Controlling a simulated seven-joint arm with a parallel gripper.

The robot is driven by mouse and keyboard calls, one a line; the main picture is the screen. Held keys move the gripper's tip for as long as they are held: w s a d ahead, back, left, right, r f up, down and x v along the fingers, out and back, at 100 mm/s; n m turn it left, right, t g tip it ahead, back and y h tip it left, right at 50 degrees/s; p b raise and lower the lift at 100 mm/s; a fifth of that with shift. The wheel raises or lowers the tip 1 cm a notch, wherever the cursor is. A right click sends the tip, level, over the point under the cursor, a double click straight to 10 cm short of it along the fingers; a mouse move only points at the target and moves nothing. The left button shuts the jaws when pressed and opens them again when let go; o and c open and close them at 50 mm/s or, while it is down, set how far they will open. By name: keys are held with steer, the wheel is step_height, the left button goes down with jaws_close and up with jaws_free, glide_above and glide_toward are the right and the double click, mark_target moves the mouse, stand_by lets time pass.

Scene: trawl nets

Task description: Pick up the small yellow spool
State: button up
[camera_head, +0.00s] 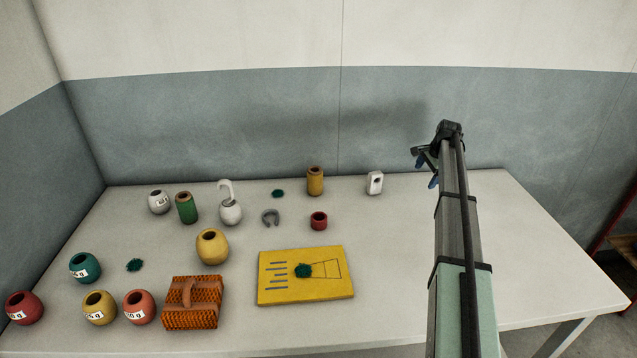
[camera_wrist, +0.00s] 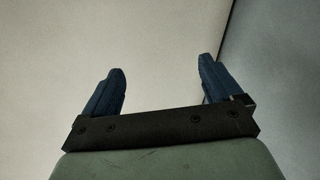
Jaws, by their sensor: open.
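A yellow, upright, cylinder-shaped spool (camera_head: 315,182) with a dark hole in its top stands at the back middle of the table in the head view. It is the only yellow spool-shaped thing I see, and it looks taller than the red one. My gripper (camera_head: 427,168) is up at the right of the spool, well apart from it. In the wrist view, my gripper (camera_wrist: 162,66) shows two blue fingers spread wide with nothing between them. The spool is not in the wrist view.
A short red spool (camera_head: 318,221) stands in front, a dark green tuft (camera_head: 278,193) to the left. A yellow board (camera_head: 305,287), wicker basket (camera_head: 192,318) and round yellow float (camera_head: 212,247) lie nearer. The table's right side is clear.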

mark_target(315, 180)
steer(key=a+f+g, duration=0.1)
steer(key=a, duration=0.8)
steer(key=w+a+f+m+g, duration=0.1)
steer(key=a, duration=0.8)
steer(key=w+a+f+m+h, duration=0.1)
steer(key=a, duration=0.8)
steer(key=shift+w+a+f+g, duration=0.1)
steer(key=shift+w+a+g, duration=0.05)
steer(key=shift+a+g, duration=0.25)
steer(key=w+a+r+m, duration=0.2)
steer(key=a+r, duration=1.1)
steer(key=f, duration=1.3)
steer(key=shift+w+d+f, duration=0.1)
steer(key=shift+d+f, duration=0.25)
steer(key=shift+f, duration=0.05)
steer(key=c, duration=1.2)
